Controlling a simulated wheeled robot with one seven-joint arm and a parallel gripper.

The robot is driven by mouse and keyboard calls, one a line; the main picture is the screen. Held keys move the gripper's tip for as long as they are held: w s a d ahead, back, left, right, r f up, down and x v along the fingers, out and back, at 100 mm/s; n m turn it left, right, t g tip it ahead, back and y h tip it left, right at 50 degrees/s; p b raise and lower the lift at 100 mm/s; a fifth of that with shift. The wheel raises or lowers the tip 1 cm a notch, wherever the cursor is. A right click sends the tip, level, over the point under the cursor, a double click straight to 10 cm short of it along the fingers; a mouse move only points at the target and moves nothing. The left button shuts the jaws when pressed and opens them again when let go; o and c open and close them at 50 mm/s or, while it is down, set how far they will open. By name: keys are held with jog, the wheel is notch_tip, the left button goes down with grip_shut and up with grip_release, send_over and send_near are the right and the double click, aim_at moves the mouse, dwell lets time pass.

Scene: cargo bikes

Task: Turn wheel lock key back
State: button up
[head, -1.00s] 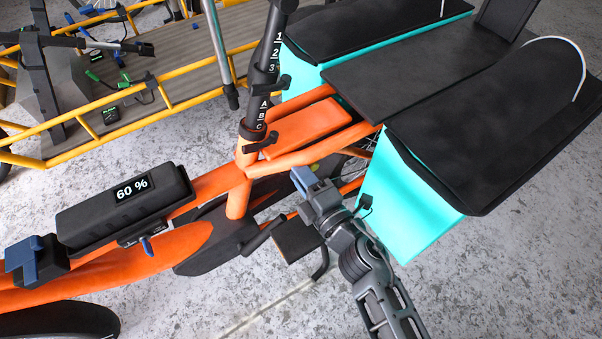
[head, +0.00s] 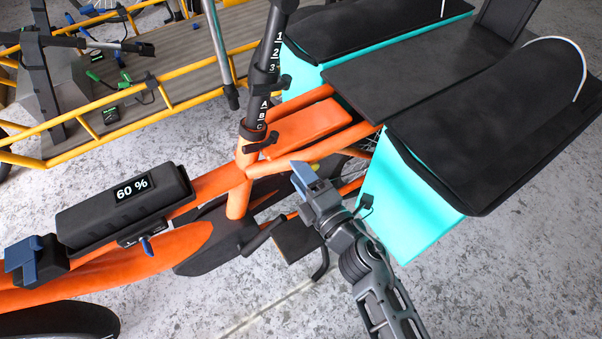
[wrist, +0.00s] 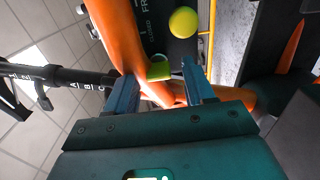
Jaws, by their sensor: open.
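My gripper (head: 306,178) is beside the rear of the orange bike frame (head: 320,147), below its upper tube and left of the turquoise pannier. In the wrist view my gripper (wrist: 158,84) is open, with its two blue-grey fingers apart. A green piece (wrist: 159,70), which may be the wheel lock key, shows between and just beyond the fingertips. A yellow round knob (wrist: 183,22) is above it on a dark part with white lettering. I cannot tell whether a finger touches the green piece. In the head view my gripper and the frame hide the lock.
The turquoise pannier (head: 397,210) with its black cover is close on the right of my arm. The black seat post (head: 262,80) rises behind. A battery (head: 125,205) reading 60 % sits on the frame. A yellow cargo bike (head: 160,75) stands at the back left.

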jog(key=shift+d, duration=0.1)
jog(key=p+v, duration=0.1)
jog(key=v, duration=0.6)
jog(key=shift+s+d, duration=0.15)
jog(key=shift+s, duration=0.15)
jog(key=s+d+r+m+t+h, duration=0.1)
jog(key=s+d+r+m+h, duration=0.1)
jog(key=s+d+m, duration=0.4)
jog(key=s+d+r+m+h, duration=0.15)
jog(key=s+d+m, duration=0.3)
jog(key=s, duration=0.45)
jog(key=s+d+r+m+h, duration=0.65)
jog(key=s+r+m, duration=0.35)
jog(key=s+m, duration=0.3)
notch_tip(320, 180, up, 24)
jog(key=s+d+m+g+p, duration=0.1)
jog(key=s+p, duration=0.2)
jog(key=p, duration=1.8)
jog(key=shift+d+f, duration=0.25)
jog(key=shift+m, duration=0.25)
